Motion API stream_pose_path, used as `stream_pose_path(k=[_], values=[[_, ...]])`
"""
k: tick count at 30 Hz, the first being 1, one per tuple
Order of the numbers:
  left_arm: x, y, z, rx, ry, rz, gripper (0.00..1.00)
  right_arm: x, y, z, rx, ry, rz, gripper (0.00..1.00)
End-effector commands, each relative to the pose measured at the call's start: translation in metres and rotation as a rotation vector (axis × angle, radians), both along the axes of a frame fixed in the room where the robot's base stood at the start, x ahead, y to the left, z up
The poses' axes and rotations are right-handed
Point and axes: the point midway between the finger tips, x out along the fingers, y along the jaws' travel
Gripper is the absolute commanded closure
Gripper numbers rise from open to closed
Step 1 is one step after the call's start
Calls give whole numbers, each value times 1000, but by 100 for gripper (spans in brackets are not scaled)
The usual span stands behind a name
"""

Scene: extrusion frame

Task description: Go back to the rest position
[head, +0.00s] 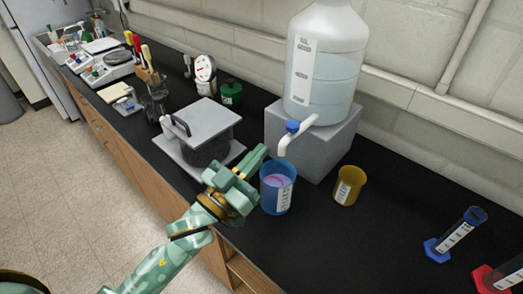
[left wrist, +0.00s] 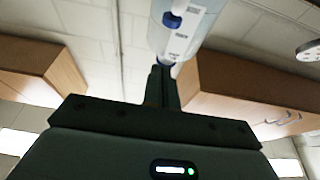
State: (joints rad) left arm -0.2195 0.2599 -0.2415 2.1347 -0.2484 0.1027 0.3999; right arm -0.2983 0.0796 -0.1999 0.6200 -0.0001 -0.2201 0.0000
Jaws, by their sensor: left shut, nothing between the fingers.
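My left gripper (head: 257,158) reaches over the black bench in the head view, its fingers shut and empty. Its tip is just left of the rim of a blue beaker (head: 277,192) with pinkish-purple contents. I cannot tell whether the two touch. In the left wrist view the fingers (left wrist: 162,80) are dark and close together, pointing up toward the large clear bottle (left wrist: 186,28). My right gripper is not in view.
The bottle stands on a grey block (head: 315,140), its spigot (head: 296,135) near the beaker. An amber cup (head: 349,185) is to the right.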

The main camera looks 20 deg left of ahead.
Motion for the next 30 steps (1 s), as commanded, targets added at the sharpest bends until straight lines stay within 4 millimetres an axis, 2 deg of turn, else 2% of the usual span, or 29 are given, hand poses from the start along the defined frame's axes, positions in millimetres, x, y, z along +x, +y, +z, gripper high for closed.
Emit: stream_pose_path(k=[11,14,17,20,24,30], values=[[0,0,-1,4,5,4,100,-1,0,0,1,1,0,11],[1,5,-11,50,53,49,100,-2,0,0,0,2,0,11],[-2,19,-37,178,181,159,100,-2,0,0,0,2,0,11],[-17,43,-75,372,380,286,100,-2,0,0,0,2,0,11],[-52,78,-118,633,641,394,100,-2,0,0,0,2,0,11],[-106,115,-151,914,922,446,100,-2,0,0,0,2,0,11]])
